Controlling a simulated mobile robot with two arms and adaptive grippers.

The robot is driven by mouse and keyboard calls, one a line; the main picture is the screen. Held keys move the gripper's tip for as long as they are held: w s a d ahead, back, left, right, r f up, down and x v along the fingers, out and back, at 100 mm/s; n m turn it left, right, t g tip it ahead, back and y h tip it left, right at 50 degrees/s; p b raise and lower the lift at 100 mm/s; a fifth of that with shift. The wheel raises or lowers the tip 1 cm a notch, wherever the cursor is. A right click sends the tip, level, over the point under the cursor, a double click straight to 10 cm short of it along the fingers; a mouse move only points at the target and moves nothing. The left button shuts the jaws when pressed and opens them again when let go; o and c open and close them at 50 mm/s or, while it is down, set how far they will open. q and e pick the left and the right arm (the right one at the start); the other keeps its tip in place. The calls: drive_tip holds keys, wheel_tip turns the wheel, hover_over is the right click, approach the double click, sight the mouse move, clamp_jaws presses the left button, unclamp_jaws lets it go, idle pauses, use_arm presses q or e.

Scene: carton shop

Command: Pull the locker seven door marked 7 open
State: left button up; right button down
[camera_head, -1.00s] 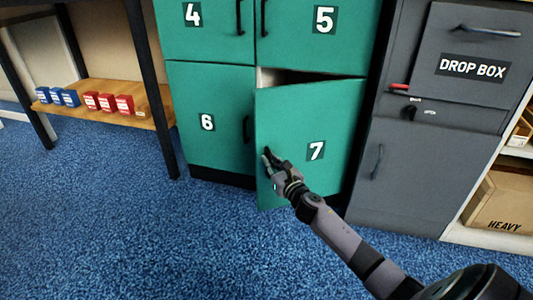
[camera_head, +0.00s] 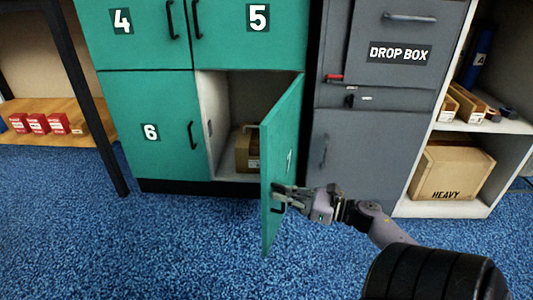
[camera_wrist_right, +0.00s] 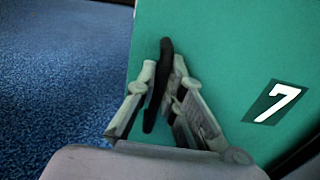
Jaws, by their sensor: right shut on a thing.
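The locker seven door (camera_head: 284,160) is green and stands swung well open, hinged on its right side, seen nearly edge-on in the head view. Its number 7 shows clearly in the right wrist view (camera_wrist_right: 271,102). My right gripper (camera_head: 280,192) is shut on the door's black handle (camera_wrist_right: 158,85), with one finger on each side of it. Inside the open locker (camera_head: 212,110) a brown carton (camera_head: 246,150) sits on the floor, partly hidden by the door. My left gripper is not in view.
Locker doors 4 (camera_head: 121,35), 5 (camera_head: 240,30) and 6 (camera_head: 150,110) are closed. A grey drop box cabinet (camera_head: 360,150) stands right of the open door. A white shelf (camera_head: 440,209) holds a carton marked HEAVY (camera_head: 450,172). Blue carpet (camera_head: 180,245) in front is clear.

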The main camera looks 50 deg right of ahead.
drive_tip(key=shift+v, duration=0.75)
drive_tip(key=shift+d, duration=0.1)
drive_tip(key=c, duration=1.7)
unclamp_jaws()
drive_tip(key=v, duration=1.2)
drive_tip(key=shift+d, duration=0.1)
